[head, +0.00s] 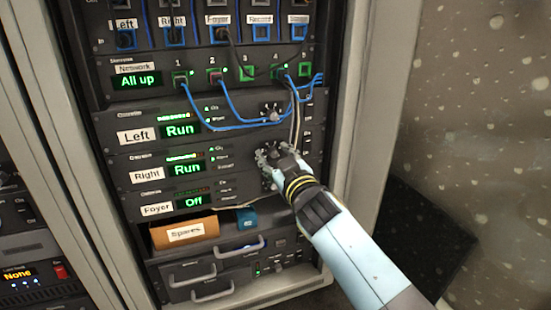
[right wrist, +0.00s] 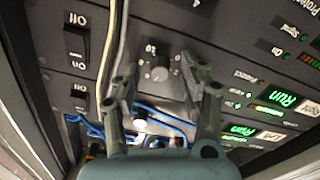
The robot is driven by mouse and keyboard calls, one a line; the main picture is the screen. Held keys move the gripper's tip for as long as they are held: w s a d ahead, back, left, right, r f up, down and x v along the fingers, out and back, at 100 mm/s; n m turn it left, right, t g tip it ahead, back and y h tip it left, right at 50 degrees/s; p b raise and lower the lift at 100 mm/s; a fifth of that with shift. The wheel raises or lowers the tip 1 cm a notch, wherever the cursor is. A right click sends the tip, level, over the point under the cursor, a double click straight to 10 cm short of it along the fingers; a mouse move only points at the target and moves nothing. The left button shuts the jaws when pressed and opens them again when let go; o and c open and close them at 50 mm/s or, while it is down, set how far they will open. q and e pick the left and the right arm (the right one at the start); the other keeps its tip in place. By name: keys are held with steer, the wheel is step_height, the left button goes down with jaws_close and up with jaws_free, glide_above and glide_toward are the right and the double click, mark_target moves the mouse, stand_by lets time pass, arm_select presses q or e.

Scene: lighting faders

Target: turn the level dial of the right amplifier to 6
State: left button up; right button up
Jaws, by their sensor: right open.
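The right amplifier (head: 148,175), labelled "Right", shows a green "Run" display. Its level dial (right wrist: 160,73) is a round dark knob with a scale around it, seen in the right wrist view; I cannot read its setting. In the head view my right gripper (head: 270,158) covers most of that dial. In the right wrist view the gripper (right wrist: 160,80) is open, with one finger on each side of the dial. I cannot tell whether the fingers touch it. My left gripper is not in view.
The left amplifier (head: 135,136) and its dial (head: 272,113) are just above, with blue cables (head: 230,127) hanging close. Pale cables run down beside my gripper. The foyer amplifier (head: 157,209) below reads "Off". An orange spares box (head: 184,233) sits lower.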

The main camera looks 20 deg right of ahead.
jaws_close()
stand_by(0.3)
steer(key=shift+m, duration=0.3)
jaws_free()
steer(key=s, duration=1.2)
steer(key=shift+d, duration=0.2)
